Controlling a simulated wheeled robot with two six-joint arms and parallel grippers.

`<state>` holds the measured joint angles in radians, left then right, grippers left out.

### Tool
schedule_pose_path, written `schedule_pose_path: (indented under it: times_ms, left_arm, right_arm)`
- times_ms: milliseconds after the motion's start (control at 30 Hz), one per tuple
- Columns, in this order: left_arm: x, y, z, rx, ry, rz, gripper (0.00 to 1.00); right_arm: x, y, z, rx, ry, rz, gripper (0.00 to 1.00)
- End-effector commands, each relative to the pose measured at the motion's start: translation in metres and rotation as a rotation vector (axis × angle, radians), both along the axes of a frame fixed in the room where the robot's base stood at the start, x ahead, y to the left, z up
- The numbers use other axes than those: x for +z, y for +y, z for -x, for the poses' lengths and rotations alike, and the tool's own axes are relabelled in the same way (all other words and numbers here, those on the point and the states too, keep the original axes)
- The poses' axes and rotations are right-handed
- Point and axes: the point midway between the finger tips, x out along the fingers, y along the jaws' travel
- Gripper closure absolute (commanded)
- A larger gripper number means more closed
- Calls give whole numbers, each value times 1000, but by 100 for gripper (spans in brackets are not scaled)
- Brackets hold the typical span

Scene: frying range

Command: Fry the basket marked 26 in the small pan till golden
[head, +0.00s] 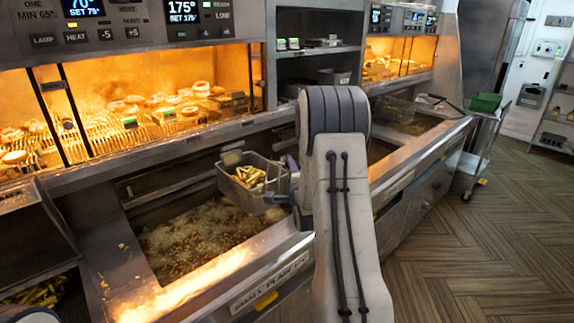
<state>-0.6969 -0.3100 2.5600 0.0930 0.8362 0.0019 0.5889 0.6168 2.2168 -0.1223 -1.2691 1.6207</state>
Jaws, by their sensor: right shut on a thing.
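A wire basket (262,196) with pale yellow fries (248,177) hangs over the right end of the small pan (132,252), above the oil. No number can be read on the basket. Bubbling, foaming oil (200,228) fills the pan. My right gripper (291,172) is at the basket's right side, shut on it; my own arm hides most of the fingers and the handle. My left gripper is not in view.
A heated display (150,75) with food in racks stands behind the pan, under control panels reading 175°. More fries (38,292) lie in a bin at lower left. Another fryer basin (415,125) is farther right. A trolley with a green box (485,102) stands beyond; floor at right is clear.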

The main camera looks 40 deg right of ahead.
Motion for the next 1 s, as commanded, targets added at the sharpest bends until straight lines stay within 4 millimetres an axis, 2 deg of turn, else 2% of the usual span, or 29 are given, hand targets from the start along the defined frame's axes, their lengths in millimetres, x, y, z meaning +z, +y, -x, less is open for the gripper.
schedule_pose_path:
  times_ms: [267, 400, 1000]
  left_arm:
    - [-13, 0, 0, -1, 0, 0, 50]
    - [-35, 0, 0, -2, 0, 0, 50]
    - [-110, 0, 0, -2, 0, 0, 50]
  right_arm:
    - [-27, -1, 0, -2, -4, 1, 100]
    - [-48, 0, -1, 0, -6, 2, 100]
    - [-124, 0, 0, 0, -7, 2, 100]
